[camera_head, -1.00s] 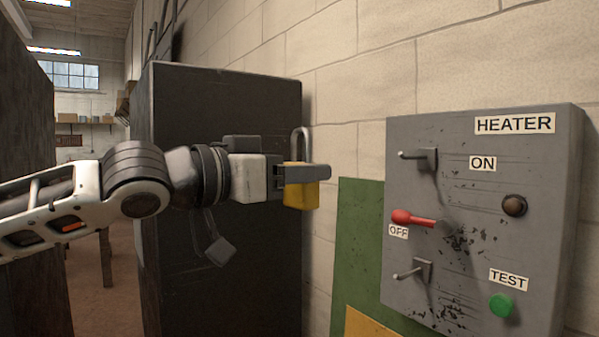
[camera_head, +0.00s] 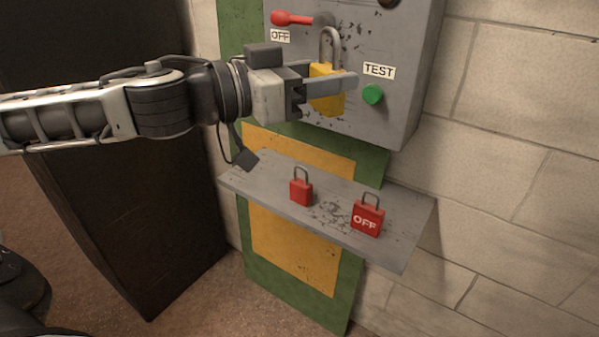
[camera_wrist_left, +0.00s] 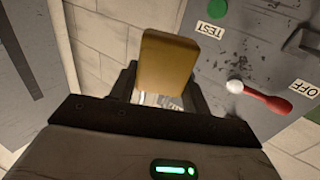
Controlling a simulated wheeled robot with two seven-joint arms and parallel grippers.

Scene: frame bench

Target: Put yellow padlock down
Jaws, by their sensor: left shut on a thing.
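My left gripper (camera_head: 322,86) is shut on the yellow padlock (camera_head: 327,97), gripping its body with the grey shackle pointing up. The padlock is in front of the lower part of the grey heater box, left of the green TEST button, and above the shelf. In the left wrist view the padlock (camera_wrist_left: 166,65) shows as a yellow block between the fingers (camera_wrist_left: 160,88). A grey shelf (camera_head: 265,186) juts from the wall below the gripper. My right gripper is not in view.
A small red padlock (camera_head: 300,187) and a larger red padlock marked OFF (camera_head: 367,216) stand on the shelf. The heater box (camera_head: 415,70) has a red lever (camera_head: 291,18) and a green button (camera_head: 373,94). A dark cabinet (camera_head: 130,220) stands at left. The shelf's left end is bare.

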